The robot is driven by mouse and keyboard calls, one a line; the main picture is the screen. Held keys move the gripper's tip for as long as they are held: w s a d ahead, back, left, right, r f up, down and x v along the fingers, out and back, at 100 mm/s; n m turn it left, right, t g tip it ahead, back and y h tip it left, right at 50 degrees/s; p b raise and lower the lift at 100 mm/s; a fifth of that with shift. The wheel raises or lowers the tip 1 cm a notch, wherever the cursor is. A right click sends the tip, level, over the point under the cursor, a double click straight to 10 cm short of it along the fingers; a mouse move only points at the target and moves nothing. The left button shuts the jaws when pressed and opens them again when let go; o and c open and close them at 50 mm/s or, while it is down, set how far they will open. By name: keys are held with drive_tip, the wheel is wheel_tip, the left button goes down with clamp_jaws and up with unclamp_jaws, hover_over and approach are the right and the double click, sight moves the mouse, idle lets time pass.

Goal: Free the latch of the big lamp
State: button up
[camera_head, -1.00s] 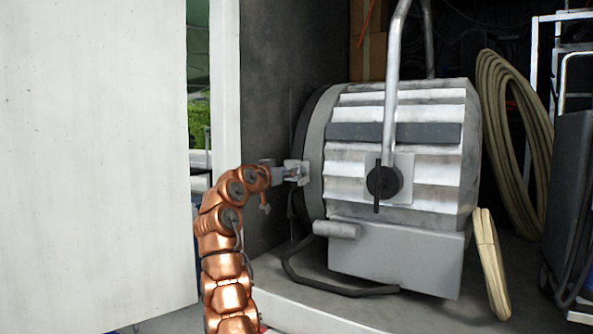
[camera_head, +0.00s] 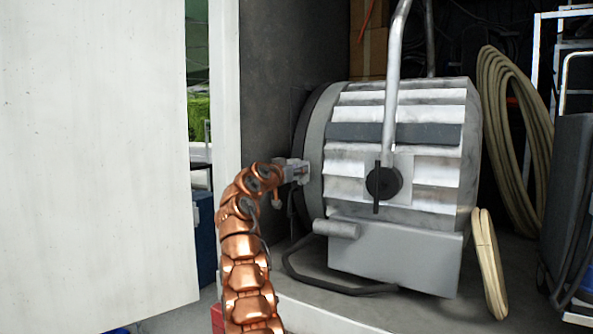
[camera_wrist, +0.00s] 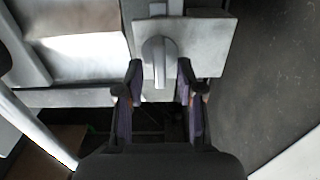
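The big lamp (camera_head: 405,160) is a grey ribbed drum on its side in the truck. Its latch (camera_wrist: 157,55) is a rounded grey lever on a flat metal plate (camera_wrist: 212,45), seen in the wrist view. In the head view the latch area is at the lamp's left rim, partly hidden by my gripper (camera_head: 287,172). In the wrist view my gripper (camera_wrist: 160,74) is open, with one finger on each side of the lever's lower end. Gaps show between the lever and both fingers. I cannot tell the depth between them.
A white panel (camera_head: 95,150) stands left of my arm. A dark wall (camera_head: 270,100) rises behind the gripper. The lamp's bent yoke tube (camera_head: 392,80) stands in front of the drum. Coiled cable (camera_head: 510,130) and a dark cart (camera_head: 570,190) are at right.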

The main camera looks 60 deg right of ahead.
clamp_jaws()
drive_tip(key=shift+n, duration=0.3)
drive_tip(key=shift+w+f+n+p, duration=0.15)
drive_tip(key=shift+n+p, duration=0.2)
drive_tip(key=shift+n, duration=2.55)
drive_tip(key=shift+w+f+n+p, duration=0.2)
drive_tip(key=shift+n+p, duration=0.1)
drive_tip(key=shift+n, duration=2.6)
drive_tip(key=shift+w+f+n+p, duration=0.15)
drive_tip(key=shift+n+p, duration=0.2)
drive_tip(key=shift+n, duration=2.55)
